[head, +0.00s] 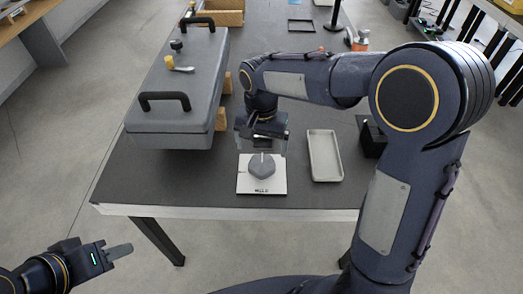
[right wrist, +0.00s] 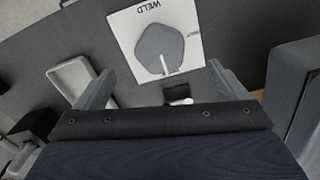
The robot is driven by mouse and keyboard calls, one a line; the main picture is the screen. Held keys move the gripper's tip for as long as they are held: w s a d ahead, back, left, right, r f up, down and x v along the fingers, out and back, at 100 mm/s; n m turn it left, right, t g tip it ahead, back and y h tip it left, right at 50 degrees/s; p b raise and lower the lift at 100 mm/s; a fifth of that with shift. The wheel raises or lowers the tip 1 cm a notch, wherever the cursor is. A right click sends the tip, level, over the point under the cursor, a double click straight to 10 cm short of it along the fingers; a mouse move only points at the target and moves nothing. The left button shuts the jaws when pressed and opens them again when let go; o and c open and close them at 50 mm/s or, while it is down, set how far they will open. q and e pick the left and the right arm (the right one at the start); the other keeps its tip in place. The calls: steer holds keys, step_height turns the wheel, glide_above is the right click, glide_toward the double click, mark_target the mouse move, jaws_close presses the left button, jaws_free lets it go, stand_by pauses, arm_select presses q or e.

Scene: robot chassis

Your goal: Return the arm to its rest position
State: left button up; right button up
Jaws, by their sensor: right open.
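My right arm reaches in from the right over the table (head: 310,90). Its right gripper (head: 262,147) hangs above the near part of the table, pointing down. In the right wrist view the right gripper (right wrist: 161,72) has its fingers wide apart with nothing between them. A white card (head: 246,187) marked WELD lies below it, with a dark grey many-sided piece (head: 261,167) on it. The piece (right wrist: 158,45) and the card (right wrist: 122,33) show beyond the fingertips. My left gripper (head: 120,250) is off the table at the lower left; its jaw gap cannot be made out.
A large grey case (head: 180,90) with black handles stands on the left of the table. A pale shallow tray (head: 324,155) lies right of the card, and a black box (head: 372,138) beyond it. An orange-topped item (head: 360,42) stands at the back.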

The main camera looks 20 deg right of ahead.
steer(key=shift+r, duration=0.15)
stand_by(0.3)
steer(key=s+d+r+n+t+y+p, duration=0.1)
steer(key=s+d+r+y, duration=0.1)
steer(key=s+d+r, duration=0.3)
steer(key=s+d+r+n+t+y+p, duration=0.1)
steer(key=s+d+r+y, duration=0.1)
steer(key=s, duration=0.5)
steer(key=s+n+t, duration=0.2)
steer(key=s+t, duration=0.1)
steer(key=s, duration=0.6)
steer(key=shift+s+d+f+t, duration=0.3)
steer(key=shift+s+d, duration=0.05)
steer(key=shift+s, duration=0.05)
stand_by(0.5)
